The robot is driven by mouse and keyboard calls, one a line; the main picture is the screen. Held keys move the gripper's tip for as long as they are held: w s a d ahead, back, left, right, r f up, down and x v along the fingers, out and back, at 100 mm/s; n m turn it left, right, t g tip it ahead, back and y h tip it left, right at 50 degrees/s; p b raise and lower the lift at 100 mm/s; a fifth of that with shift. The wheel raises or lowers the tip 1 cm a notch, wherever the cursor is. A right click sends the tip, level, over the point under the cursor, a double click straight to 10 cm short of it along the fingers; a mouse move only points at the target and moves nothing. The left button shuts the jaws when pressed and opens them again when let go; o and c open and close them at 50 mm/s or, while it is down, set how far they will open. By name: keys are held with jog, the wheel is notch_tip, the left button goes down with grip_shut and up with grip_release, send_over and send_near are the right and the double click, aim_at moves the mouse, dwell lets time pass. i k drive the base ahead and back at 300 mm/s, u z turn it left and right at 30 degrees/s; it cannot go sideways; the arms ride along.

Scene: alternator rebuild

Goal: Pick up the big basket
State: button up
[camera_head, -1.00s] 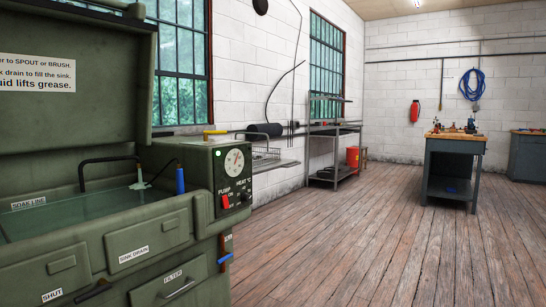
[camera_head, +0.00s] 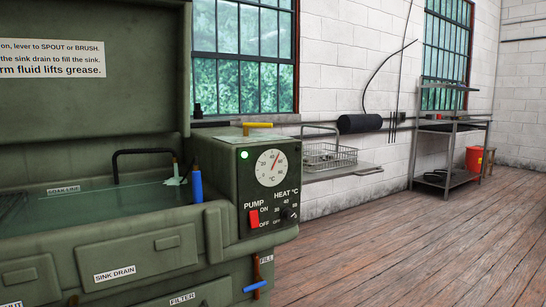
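A wire basket (camera_head: 328,157) with a raised handle sits on a grey wall shelf (camera_head: 345,172), just beyond the green parts washer's control box. Its left side is partly hidden behind that box. Small items seem to be inside, too small to tell. No other basket shows, so I cannot compare sizes. My gripper is not in view.
The green parts washer (camera_head: 130,243) fills the left, its sink holding fluid and its lid raised. A metal rack (camera_head: 445,150) and a red bucket (camera_head: 474,159) stand by the wall at right. The wooden floor (camera_head: 420,255) at right is clear.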

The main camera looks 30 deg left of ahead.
aim_at(318, 166)
jog(key=u, duration=0.9)
jog(key=i, duration=0.8)
jog(key=u, duration=0.9)
